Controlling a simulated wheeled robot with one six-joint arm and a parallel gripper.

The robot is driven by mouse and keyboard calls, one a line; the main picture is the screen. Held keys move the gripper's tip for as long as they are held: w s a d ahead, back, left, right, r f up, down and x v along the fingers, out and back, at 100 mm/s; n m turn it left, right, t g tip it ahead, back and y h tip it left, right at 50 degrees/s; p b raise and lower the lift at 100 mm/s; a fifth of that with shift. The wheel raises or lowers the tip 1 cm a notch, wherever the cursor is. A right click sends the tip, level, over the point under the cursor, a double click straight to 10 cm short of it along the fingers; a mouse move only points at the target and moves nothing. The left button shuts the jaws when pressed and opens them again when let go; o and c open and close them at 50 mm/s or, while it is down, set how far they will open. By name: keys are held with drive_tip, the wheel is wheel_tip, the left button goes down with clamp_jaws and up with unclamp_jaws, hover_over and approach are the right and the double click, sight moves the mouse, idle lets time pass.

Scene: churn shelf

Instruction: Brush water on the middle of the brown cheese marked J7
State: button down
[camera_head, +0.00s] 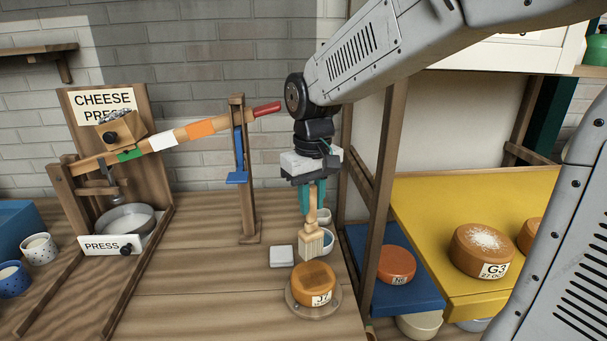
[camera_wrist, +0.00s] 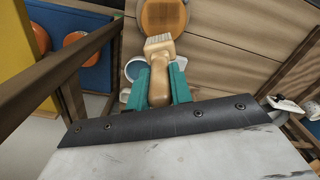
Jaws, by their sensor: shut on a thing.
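The brown cheese marked J7 (camera_head: 315,280) sits on a round board (camera_head: 318,308) on the wooden table, and a darker patch shows on its top. My gripper (camera_head: 312,200) is shut on the handle of a wooden brush (camera_head: 312,243). The brush hangs bristles down, just behind or above the cheese; I cannot tell whether the bristles touch it. In the wrist view my gripper's teal fingers (camera_wrist: 160,85) hold the brush (camera_wrist: 158,45), with the brown cheese (camera_wrist: 162,15) beyond the bristles. A bowl of blue water (camera_head: 327,243) stands behind the brush, partly hidden.
A grey-white block (camera_head: 282,256) lies left of the brush. A wooden post (camera_head: 381,190) rises on the right, beside a blue board with an orange cheese (camera_head: 397,265). A yellow shelf holds cheese G3 (camera_head: 482,250). The cheese press (camera_head: 125,220) stands at left. The middle table is clear.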

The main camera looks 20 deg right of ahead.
sight(311, 185)
drive_tip(key=shift+r, duration=2.7)
